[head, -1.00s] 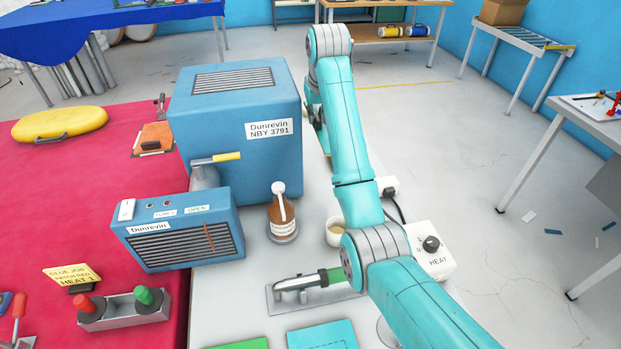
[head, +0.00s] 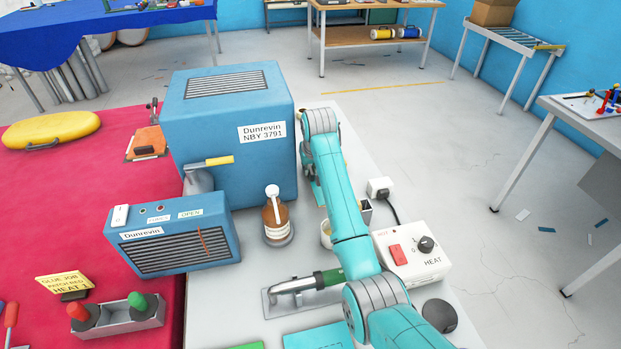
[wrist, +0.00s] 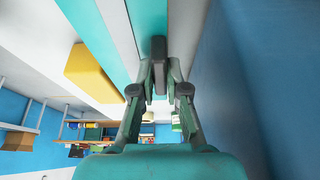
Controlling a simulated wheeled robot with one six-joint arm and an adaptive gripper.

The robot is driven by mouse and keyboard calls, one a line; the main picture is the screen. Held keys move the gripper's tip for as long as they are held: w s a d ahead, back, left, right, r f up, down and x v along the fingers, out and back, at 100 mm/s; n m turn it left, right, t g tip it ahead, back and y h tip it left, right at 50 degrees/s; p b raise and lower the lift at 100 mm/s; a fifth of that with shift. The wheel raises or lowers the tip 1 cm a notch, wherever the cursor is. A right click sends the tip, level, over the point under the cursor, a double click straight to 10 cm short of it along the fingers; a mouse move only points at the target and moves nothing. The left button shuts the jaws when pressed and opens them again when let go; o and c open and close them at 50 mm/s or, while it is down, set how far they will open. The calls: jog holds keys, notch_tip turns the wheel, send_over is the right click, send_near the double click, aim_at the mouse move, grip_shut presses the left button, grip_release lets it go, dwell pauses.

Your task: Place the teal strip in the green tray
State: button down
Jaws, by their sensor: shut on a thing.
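My gripper (wrist: 160,78) is shut in the wrist view, with a dark grey upright piece between its fingertips. The teal strip (wrist: 148,18) runs from the top edge towards the fingertips, and the dark piece appears to belong to it.
The large blue machine (head: 230,135) stands close left of my arm. A brown bottle (head: 276,215), a green-handled tool (head: 305,285) and the white HEAT box (head: 412,258) are nearby. A teal flat sheet (head: 320,337) lies at the front. A yellow block (wrist: 95,72) shows in the wrist view.

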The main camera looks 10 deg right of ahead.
aim_at(310, 179)
jog(key=shift+f, duration=2.05)
jog(key=shift+f, duration=0.1)
jog(key=c, duration=1.2)
grip_release()
